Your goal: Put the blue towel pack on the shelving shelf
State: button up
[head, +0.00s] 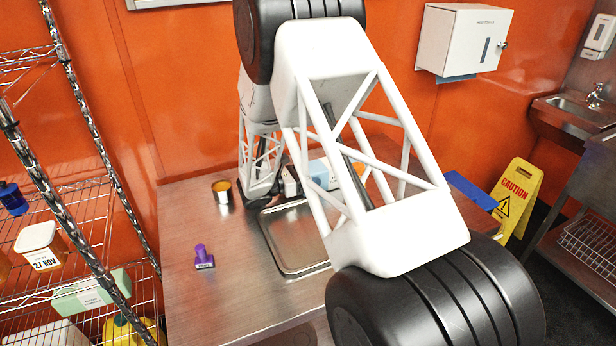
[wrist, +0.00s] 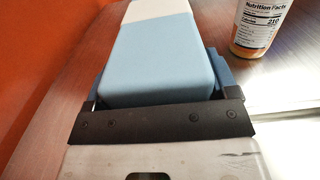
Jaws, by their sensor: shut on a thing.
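The blue towel pack (wrist: 152,62) is a light blue block with a white far end, seen large in the wrist view. My gripper (wrist: 160,82) is shut on its near end, one finger on each side. In the head view, a light blue part of the pack (head: 318,172) shows behind my arm, over the back of the steel table; the rest is hidden. I cannot tell whether the pack touches the table. The wire shelving (head: 78,212) stands at the left in the head view.
A steel tray (head: 276,240) and a purple-handled stamp (head: 203,257) are on the table (head: 185,300). The shelving holds a labelled tub (head: 40,245), a blue bottle (head: 12,198) and a green box (head: 90,292).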

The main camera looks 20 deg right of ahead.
jog(key=shift+f, duration=0.1)
jog(key=o, duration=1.2)
jog(key=shift+a, duration=1.3)
jog(key=shift+a+r, duration=0.3)
jog(key=shift+r, duration=0.1)
notch_tip(320, 180, up, 6)
jog(key=shift+d+r, duration=0.1)
jog(key=shift+r, duration=0.15)
